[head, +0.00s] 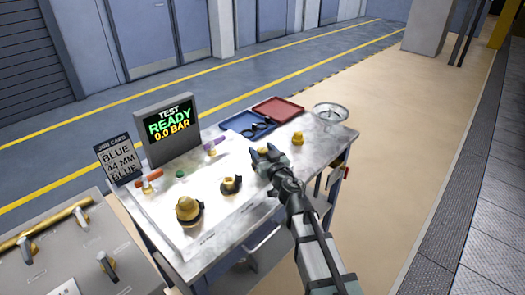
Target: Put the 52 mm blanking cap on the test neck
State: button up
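My gripper (266,153) is over the right half of the metal bench, pointing away from me. Its two fingers look spread, with a small yellow cap (263,150) showing between or just beyond the tips; I cannot tell whether they touch it. Another yellow cap (297,138) stands to the right, near the red tray. A small yellow-topped fitting with a dark collar (231,184) stands left of my gripper. A larger yellow fitting with a dark base (188,208) stands further front-left. No size markings are legible, so I cannot tell which is the 52 mm cap or the test neck.
A display (168,128) reads "TEST READY 0.0 BAR". A job card (119,159) reads "BLUE 44 MM BLUE". A blue tray (236,120) with dark items, a red tray (290,107) and a round clear dish (331,114) line the back. Small coloured parts lie below the display.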

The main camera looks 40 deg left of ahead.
jog(key=shift+o, duration=1)
jog(key=v, duration=1.2)
